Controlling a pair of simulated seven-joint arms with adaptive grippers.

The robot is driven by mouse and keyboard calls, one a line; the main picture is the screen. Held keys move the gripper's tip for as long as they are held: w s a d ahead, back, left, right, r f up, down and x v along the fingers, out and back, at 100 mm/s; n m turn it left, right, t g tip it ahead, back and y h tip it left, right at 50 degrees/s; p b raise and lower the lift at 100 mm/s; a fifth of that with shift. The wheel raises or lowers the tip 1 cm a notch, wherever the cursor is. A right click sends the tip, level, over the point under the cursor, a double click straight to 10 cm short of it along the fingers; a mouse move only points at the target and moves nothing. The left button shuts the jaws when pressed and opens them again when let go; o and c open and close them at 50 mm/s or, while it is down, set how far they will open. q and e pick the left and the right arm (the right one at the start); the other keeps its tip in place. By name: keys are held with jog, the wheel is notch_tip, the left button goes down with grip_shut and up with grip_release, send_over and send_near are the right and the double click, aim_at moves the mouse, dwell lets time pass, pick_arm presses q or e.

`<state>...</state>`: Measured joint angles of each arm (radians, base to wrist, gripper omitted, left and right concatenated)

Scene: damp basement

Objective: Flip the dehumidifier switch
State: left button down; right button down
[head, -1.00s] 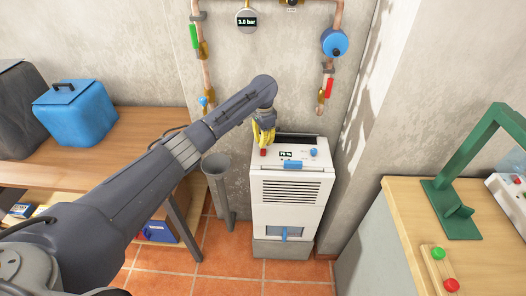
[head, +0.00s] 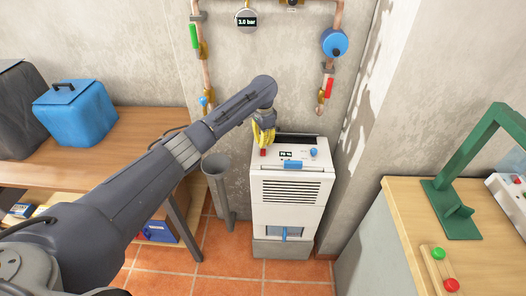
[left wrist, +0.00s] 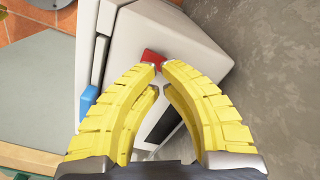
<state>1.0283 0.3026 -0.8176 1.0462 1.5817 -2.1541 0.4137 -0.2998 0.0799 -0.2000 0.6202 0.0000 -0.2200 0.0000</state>
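The white dehumidifier (head: 291,190) stands against the back wall on a grey block. Its red switch (head: 263,153) is at the left of its top panel. In the left wrist view the red switch (left wrist: 152,58) sits right between the yellow fingertips. My left gripper (head: 263,148) points down at the switch from above. In the left wrist view its fingertips (left wrist: 153,66) are close together with a small gap, at or touching the switch; I cannot tell whether they grip it. My right gripper is not in view.
The dehumidifier's top also has a small display (head: 286,154), a blue knob (head: 314,152) and a blue handle (head: 293,165). A wooden bench (head: 120,125) stands left, and a counter (head: 400,205) with a green frame (head: 455,212) stands right. Copper pipes run above.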

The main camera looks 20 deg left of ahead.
aim_at(263, 149)
pick_arm(q)
jog(key=shift+f, duration=2.05)
dwell(1.1)
jog(key=shift+r, duration=0.15)
jog(key=shift+r, duration=3.4)
